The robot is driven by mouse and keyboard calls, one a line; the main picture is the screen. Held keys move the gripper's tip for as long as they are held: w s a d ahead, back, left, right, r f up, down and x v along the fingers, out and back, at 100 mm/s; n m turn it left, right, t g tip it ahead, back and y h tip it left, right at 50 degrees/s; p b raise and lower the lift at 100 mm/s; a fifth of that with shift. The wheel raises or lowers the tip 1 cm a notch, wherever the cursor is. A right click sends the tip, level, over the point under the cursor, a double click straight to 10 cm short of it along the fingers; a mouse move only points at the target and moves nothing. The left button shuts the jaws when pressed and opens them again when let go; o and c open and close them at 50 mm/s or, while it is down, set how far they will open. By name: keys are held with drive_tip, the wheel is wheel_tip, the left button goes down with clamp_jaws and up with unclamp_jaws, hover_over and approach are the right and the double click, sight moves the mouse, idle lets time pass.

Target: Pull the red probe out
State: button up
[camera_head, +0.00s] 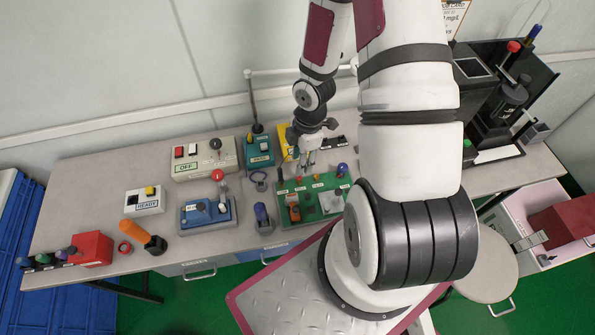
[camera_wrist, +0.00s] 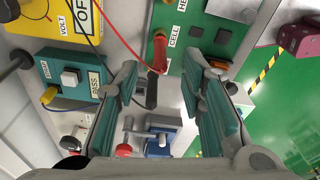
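A red probe (camera_wrist: 159,50) stands at the edge of the green panel (camera_wrist: 196,28) in the wrist view, beside the label CELL. A red lead runs from it toward the yellow meter (camera_wrist: 62,22). A dark rod-like part (camera_wrist: 152,92) shows just below the red body; I cannot tell whether it belongs to the probe. My gripper (camera_wrist: 161,72) is open, its two teal-padded fingers apart on either side of the probe's line, with nothing held. In the head view my gripper (camera_head: 308,160) hangs over the back of the green panel (camera_head: 285,211), and the probe is hard to make out.
A teal PASS box (camera_wrist: 72,76) sits left of the fingers in the wrist view. A blue vise-like fixture (camera_head: 207,212), a grey OFF box (camera_head: 204,158) and a blue-topped cylinder (camera_head: 263,215) stand left of the panel. A black press (camera_head: 500,105) stands right.

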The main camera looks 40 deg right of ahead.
sight(298, 178)
drive_tip(key=shift+a+f, duration=0.2)
drive_tip(key=shift+f, duration=1.55)
drive_tip(key=shift+a+f, duration=0.2)
drive_tip(key=shift+f, duration=1.55)
drive_tip(key=shift+c, duration=0.5)
clamp_jaws()
